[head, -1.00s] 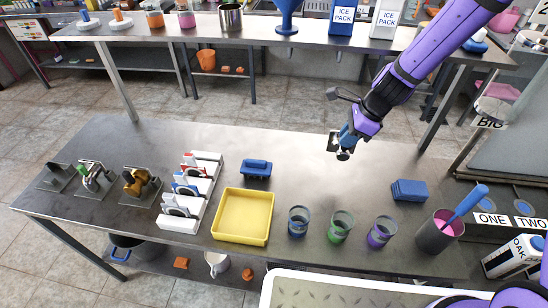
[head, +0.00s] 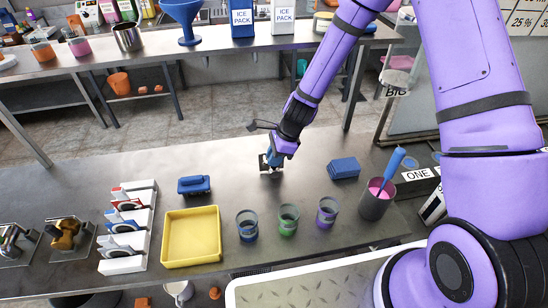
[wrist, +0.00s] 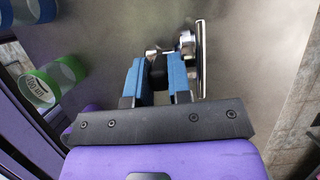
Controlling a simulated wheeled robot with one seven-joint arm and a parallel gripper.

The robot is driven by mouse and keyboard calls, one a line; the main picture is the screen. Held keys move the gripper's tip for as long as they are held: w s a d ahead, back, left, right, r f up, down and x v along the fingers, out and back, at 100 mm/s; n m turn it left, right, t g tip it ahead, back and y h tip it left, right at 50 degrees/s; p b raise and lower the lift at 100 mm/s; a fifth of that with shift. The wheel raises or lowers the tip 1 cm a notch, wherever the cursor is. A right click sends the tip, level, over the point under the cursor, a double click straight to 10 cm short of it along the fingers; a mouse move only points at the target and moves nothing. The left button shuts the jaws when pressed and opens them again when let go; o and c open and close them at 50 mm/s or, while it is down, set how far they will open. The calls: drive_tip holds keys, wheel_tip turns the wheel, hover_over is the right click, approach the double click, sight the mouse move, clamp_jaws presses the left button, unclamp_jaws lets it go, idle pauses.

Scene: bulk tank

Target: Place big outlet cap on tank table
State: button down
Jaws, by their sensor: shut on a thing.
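My gripper (head: 276,157) is over the back middle part of the steel tank table (head: 320,150). Its blue fingers, also seen in the wrist view (wrist: 160,78), are shut on the big outlet cap (head: 265,163). The cap is a shiny metal disc with a round knob; in the wrist view (wrist: 201,55) the disc stands edge-on, right of the fingers. The disc is tilted up on its side. It is close to the table top, but I cannot tell whether it touches.
A blue brush (head: 194,185) lies left of the gripper and a yellow tray (head: 191,238) nearer me. Three banded jars (head: 288,219) stand in front. A blue block (head: 344,168) and a grey cup (head: 377,201) are on the right. Bare steel surrounds the gripper.

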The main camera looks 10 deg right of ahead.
drive_tip(key=shift+f, duration=0.2)
drive_tip(key=shift+f, duration=0.1)
drive_tip(key=c, duration=1.1)
unclamp_jaws()
drive_tip(key=shift+o, duration=0.2)
drive_tip(key=s+d+r+n+t+h, duration=0.1)
drive_tip(key=s+d+r+n, duration=0.25)
drive_tip(key=r, duration=0.65)
drive_tip(key=s+d+r+n+t, duration=0.1)
drive_tip(key=s+d+r+n, duration=0.2)
drive_tip(key=r, duration=0.7)
drive_tip(key=s+d+r+n+h, duration=0.1)
drive_tip(key=d+r+n, duration=0.3)
drive_tip(key=r, duration=0.6)
drive_tip(key=s+d+r+n+t+h, duration=0.1)
drive_tip(key=s+d+r+n, duration=0.2)
drive_tip(key=s, duration=0.6)
drive_tip(key=s+d+r+n+t+h, duration=0.1)
drive_tip(key=s+d+r+n+t, duration=0.1)
drive_tip(key=s+d+r+n, duration=0.2)
drive_tip(key=s+d+r, duration=0.2)
drive_tip(key=s+r, duration=0.2)
drive_tip(key=s, duration=0.1)
drive_tip(key=shift+h, duration=0.3)
